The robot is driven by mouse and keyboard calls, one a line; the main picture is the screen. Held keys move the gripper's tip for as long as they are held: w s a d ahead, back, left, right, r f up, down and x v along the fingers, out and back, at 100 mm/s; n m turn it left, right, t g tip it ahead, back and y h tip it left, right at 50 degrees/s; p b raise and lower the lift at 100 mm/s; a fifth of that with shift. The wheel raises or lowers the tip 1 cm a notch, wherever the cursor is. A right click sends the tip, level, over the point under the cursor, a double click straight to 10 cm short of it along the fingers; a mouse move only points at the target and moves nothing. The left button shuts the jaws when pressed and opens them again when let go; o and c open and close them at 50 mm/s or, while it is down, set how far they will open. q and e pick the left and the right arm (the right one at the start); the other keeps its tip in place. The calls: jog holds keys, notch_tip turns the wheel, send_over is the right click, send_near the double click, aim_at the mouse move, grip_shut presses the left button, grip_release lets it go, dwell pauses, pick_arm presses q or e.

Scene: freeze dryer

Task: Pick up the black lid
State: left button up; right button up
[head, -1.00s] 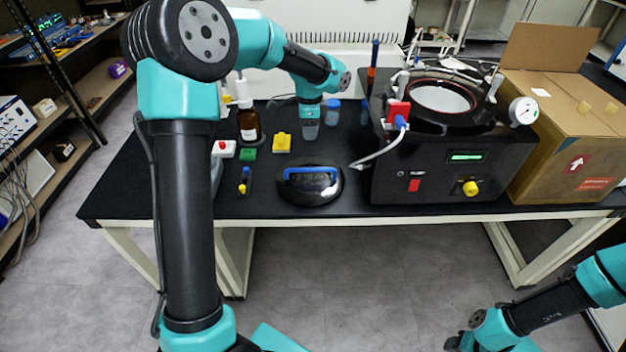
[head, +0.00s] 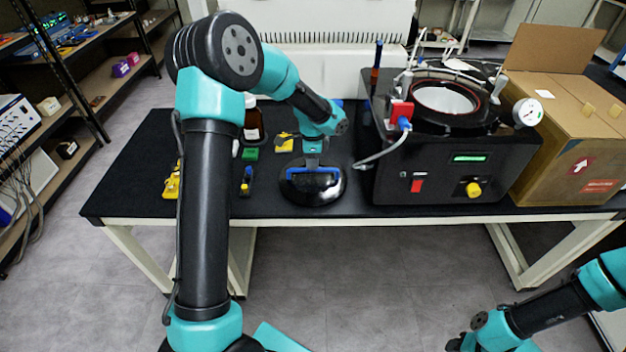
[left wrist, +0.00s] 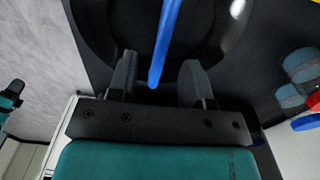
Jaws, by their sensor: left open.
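The black lid (head: 318,193) lies on the black table top, left of the freeze dryer, with a blue handle (head: 297,172) across its top. My left gripper (head: 312,160) is directly above the lid and points down at it. In the left wrist view the lid (left wrist: 100,30) fills the top. Its blue handle (left wrist: 167,35) runs toward the space between the two open fingers of my left gripper (left wrist: 158,82). The fingers look apart from the handle. My right arm shows at the lower right in the head view, but its gripper fingers cannot be made out.
The black freeze dryer (head: 440,150) stands right of the lid, with a white hose (head: 378,155) reaching toward it. A cardboard box (head: 565,140) is farther right. A brown bottle (head: 253,125) and small yellow and green items stand behind and left of the lid.

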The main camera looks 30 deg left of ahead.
aim_at(313, 175)
pick_arm(q)
jog(key=shift+f, duration=0.3)
jog(key=shift+w+f, duration=0.15)
jog(key=shift+f, duration=2.3)
jog(key=shift+f, duration=0.25)
grip_shut()
